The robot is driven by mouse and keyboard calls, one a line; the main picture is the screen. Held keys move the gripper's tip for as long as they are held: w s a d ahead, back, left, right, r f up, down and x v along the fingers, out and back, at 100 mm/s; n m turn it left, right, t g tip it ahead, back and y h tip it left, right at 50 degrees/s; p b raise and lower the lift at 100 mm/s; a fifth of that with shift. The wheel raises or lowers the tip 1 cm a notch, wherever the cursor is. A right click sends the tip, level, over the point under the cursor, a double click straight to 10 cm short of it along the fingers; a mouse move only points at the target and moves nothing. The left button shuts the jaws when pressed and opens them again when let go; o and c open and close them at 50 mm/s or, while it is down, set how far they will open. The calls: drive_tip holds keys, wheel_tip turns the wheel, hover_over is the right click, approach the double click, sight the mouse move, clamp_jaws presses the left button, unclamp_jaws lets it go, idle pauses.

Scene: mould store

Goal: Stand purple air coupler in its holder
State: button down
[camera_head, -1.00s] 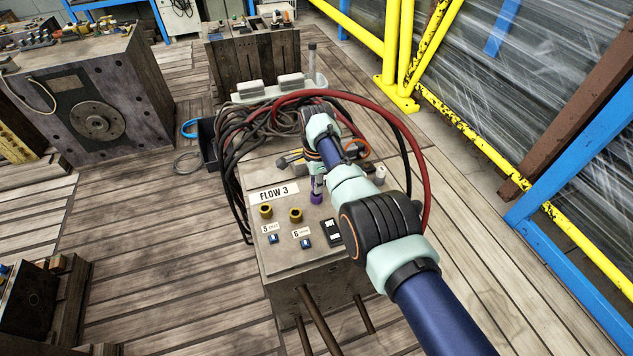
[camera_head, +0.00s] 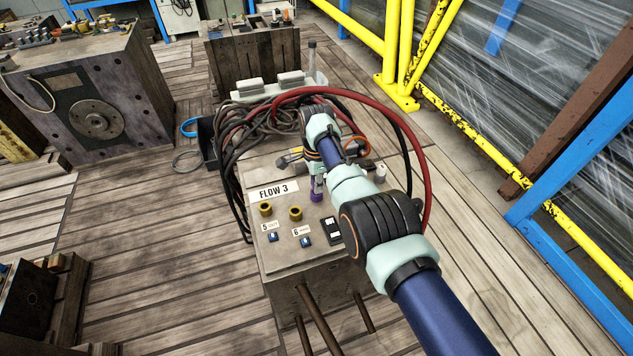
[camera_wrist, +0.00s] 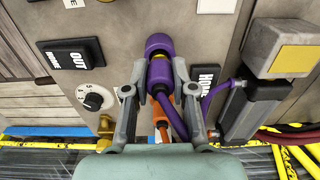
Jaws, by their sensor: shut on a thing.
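The purple air coupler (camera_wrist: 160,76) is between the two fingers of my gripper (camera_wrist: 159,72) in the wrist view. The fingers are shut on it. A purple hose (camera_wrist: 216,94) runs off to its right. A yellow ring and a rounded purple part (camera_wrist: 158,43) show beyond the fingertips, in line with the coupler; I cannot tell whether this part is the coupler's end or its holder. In the head view purple (camera_head: 316,194) shows below my gripper, close to the panel top. My arm partly hides this spot.
The grey FLOW 3 cabinet (camera_head: 290,258) carries yellow-brown round fittings (camera_head: 295,214) and a black switch plate (camera_head: 332,230). Dark cables (camera_head: 235,150) and a red hose (camera_head: 427,170) loop around it. In the wrist view a knob (camera_wrist: 93,101) and a grey block (camera_wrist: 252,108) flank the gripper.

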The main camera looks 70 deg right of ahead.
drive_tip(key=shift+f, duration=0.15)
drive_tip(key=shift+f, duration=0.35)
idle(0.3)
drive_tip(key=shift+c, duration=2.4)
unclamp_jaws()
wheel_tip(320, 180, up, 8)
drive_tip(key=p, duration=0.6)
drive_tip(key=shift+f+p, duration=0.2)
drive_tip(key=shift+p, duration=0.15)
